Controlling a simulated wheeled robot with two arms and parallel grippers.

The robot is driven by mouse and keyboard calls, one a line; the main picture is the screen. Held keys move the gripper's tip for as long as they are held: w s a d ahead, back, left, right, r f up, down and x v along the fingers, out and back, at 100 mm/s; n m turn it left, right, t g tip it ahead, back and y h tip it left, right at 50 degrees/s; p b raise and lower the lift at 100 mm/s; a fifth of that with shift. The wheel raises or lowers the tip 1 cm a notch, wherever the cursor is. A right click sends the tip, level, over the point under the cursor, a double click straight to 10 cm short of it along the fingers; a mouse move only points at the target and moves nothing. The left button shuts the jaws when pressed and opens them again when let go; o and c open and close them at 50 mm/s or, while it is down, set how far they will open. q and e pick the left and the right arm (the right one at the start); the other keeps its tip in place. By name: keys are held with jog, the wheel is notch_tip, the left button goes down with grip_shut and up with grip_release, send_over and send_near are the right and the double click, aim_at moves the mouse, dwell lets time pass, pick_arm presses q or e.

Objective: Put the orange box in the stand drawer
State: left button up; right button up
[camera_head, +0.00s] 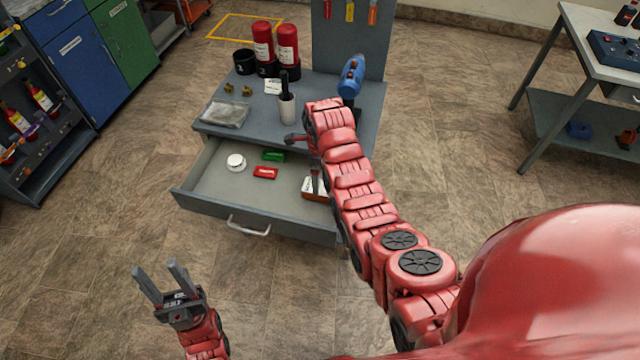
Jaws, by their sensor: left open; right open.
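The stand drawer (215,190) is pulled out, with its handle facing the front. An orange-brown box with a white label (318,195) lies inside at the right end. My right arm and a small dark part in front of it partly hide the box. My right gripper (296,139) is open above the drawer's back right area, mostly hidden by its own wrist. I cannot see it touching the box. My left gripper (161,279) is open and empty, in front of and below the drawer, over the floor.
The drawer also holds a white round item (236,162), a green item (273,155) and a red item (265,172). Floor in front is clear.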

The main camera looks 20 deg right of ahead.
notch_tip(320, 180, up, 5)
jog(key=shift+p, duration=0.35)
dwell(0.3)
